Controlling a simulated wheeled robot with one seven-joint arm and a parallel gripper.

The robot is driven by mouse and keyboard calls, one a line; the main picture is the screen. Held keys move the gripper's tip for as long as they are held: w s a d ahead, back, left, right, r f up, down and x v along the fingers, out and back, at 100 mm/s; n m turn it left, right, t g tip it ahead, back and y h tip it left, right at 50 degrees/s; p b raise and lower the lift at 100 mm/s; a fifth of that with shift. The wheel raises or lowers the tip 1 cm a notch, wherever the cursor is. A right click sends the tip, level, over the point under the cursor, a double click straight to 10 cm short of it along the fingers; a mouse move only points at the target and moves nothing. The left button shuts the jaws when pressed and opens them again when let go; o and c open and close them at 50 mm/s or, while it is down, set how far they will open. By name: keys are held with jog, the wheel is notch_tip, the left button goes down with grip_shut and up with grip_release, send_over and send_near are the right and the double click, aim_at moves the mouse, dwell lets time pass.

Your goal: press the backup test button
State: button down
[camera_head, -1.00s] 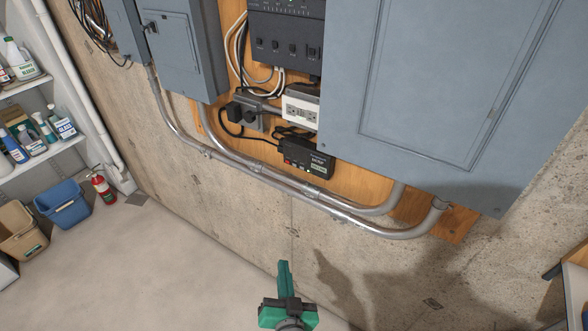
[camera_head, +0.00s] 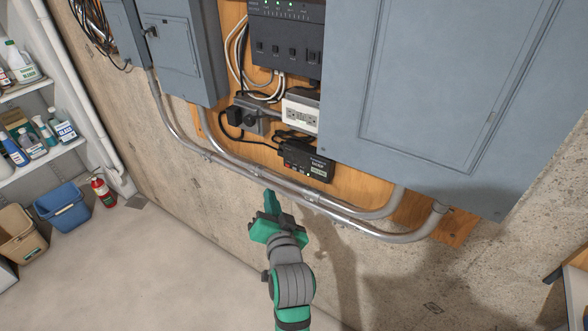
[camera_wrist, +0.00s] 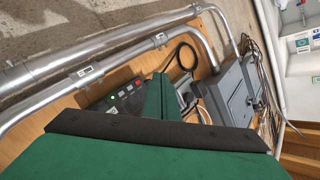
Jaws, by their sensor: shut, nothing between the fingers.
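A small black box (camera_head: 306,160) with pale lettering is mounted on the wooden backboard, just above the metal conduits. In the wrist view its face (camera_wrist: 116,97) shows a green light and small red and pale marks, partly hidden by my fingers. I cannot read which mark is the backup test button. My green gripper (camera_head: 270,198) is shut and empty, below and left of the box in the head view, its tips near the lower conduit. In the wrist view, the closed fingers (camera_wrist: 160,95) point toward the backboard, beside the box.
Two metal conduits (camera_head: 255,172) run across below the box. A large grey panel (camera_head: 420,100) stands out at right. A white outlet (camera_head: 301,112), cables and a black unit (camera_head: 285,40) with green lights are above.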

jog(key=shift+w+d, duration=0.1)
jog(key=w+d, duration=0.5)
jog(key=w, duration=0.2)
dwell(0.4)
dwell(2.0)
jog(key=shift+w+d, duration=0.25)
jog(key=shift+w, duration=0.05)
jog(key=shift+w+d, duration=0.2)
jog(key=shift+w, duration=0.05)
dwell(0.8)
jog(key=shift+s+a, duration=0.1)
jog(key=shift+s, duration=0.05)
jog(key=shift+s+a, duration=0.35)
jog(key=shift+s, duration=0.1)
dwell(0.4)
jog(key=shift+s+a, duration=0.75)
jog(key=shift+s, duration=0.3)
jog(key=shift+s+a, duration=0.7)
jog(key=shift+s, duration=0.3)
